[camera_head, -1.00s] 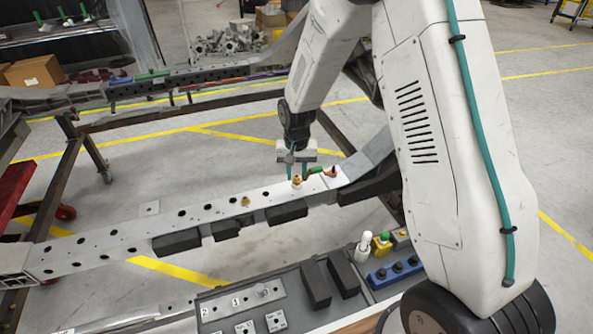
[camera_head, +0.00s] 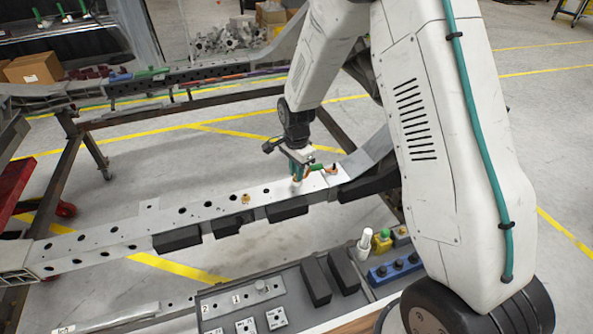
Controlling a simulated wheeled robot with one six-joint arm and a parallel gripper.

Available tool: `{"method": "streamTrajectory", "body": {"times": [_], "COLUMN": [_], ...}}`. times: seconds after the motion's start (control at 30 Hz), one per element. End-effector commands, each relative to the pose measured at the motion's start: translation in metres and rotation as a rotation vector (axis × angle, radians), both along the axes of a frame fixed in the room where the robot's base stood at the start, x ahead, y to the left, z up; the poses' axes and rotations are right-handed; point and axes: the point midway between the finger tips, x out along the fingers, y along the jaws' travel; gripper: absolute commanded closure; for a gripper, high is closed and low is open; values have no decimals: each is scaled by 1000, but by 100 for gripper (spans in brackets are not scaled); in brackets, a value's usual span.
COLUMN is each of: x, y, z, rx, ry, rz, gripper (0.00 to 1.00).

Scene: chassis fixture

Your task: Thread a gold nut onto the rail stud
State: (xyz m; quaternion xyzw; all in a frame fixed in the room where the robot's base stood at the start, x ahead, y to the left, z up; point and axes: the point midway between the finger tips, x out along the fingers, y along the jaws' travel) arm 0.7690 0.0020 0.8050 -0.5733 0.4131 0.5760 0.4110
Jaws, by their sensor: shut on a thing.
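My gripper (camera_head: 297,176) points down at the right part of the near rail (camera_head: 165,220), and its teal fingertips are close together. It is shut on a small gold nut, which is mostly hidden between the fingertips at the rail's top face. I cannot tell how the nut sits on the stud under it. Another gold nut (camera_head: 246,199) sits on the rail to the left of my gripper. A copper-coloured piece (camera_head: 333,169) stands just right of my gripper, with a green part (camera_head: 317,167) beside it.
Black blocks (camera_head: 288,209) hang along the rail's near side. A grey tray (camera_head: 222,293) with plates and black bars stands in front, with a white bottle (camera_head: 364,241) and yellow container (camera_head: 382,242) at its right. A far rail (camera_head: 190,82) runs behind.

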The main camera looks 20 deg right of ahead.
Motion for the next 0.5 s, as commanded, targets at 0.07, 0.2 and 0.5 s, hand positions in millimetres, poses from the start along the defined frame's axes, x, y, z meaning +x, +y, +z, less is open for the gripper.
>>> {"method": "streamTrajectory", "body": {"times": [0.07, 0.2, 0.5], "x": [4, 5, 7], "y": [0, 0, 0], "z": [3, 3, 3], "rx": [0, 1, 2], "ry": [-10, -12, -16], "rz": [-115, -297, -491], "gripper": [100, 100, 100]}}
